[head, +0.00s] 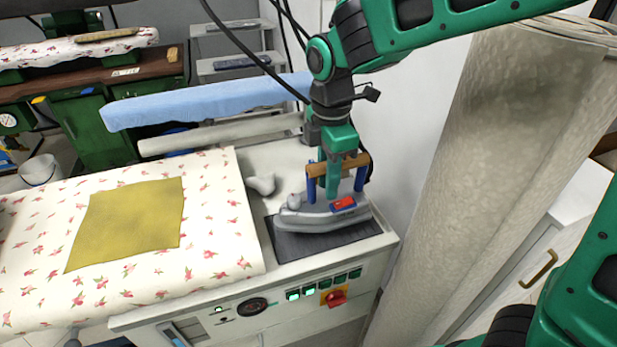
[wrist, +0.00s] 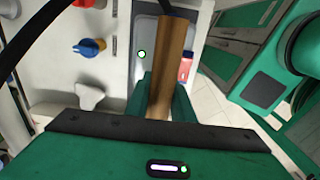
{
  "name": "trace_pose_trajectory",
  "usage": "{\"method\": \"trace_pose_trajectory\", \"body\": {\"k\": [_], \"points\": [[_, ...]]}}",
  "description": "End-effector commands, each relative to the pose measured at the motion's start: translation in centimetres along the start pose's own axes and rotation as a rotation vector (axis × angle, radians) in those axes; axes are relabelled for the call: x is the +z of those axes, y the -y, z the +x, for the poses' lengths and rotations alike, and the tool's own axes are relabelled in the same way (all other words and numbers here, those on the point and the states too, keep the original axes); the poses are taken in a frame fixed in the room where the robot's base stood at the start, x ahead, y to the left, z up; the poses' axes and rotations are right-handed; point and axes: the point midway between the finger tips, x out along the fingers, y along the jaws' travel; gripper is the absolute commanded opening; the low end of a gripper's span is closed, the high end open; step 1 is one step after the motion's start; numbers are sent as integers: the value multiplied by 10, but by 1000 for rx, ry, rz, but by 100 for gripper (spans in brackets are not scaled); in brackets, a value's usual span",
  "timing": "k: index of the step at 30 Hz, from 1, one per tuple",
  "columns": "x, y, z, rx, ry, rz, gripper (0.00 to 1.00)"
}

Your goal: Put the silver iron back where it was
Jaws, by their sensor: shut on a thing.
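The silver iron (head: 318,217) has a grey body, a brown wooden handle and a red patch on its side. In the head view it is over the dark grey rest pad (head: 290,246) at the right end of the ironing station. I cannot tell whether its sole touches the pad. My gripper (head: 333,176) comes down from above and is shut on the iron's handle. In the wrist view the wooden handle (wrist: 167,75) runs between my green fingers (wrist: 168,100). The iron's sole is hidden.
A floral ironing board (head: 215,230) with a yellow cloth (head: 130,222) lies left of the pad. A small white object (head: 262,185) sits near the iron. Buttons and a red switch (head: 335,298) line the front panel. A large rolled textile (head: 490,170) stands close on the right.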

Motion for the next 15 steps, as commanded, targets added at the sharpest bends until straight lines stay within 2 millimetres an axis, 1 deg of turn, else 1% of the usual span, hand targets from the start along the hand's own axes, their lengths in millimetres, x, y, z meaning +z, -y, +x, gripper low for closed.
{"method": "trace_pose_trajectory", "body": {"k": [3,8,15], "points": [[6,-3,1,7,-2,1,0],[8,-3,6,6,-2,0,0],[8,-3,30,4,-2,-1,0]]}}
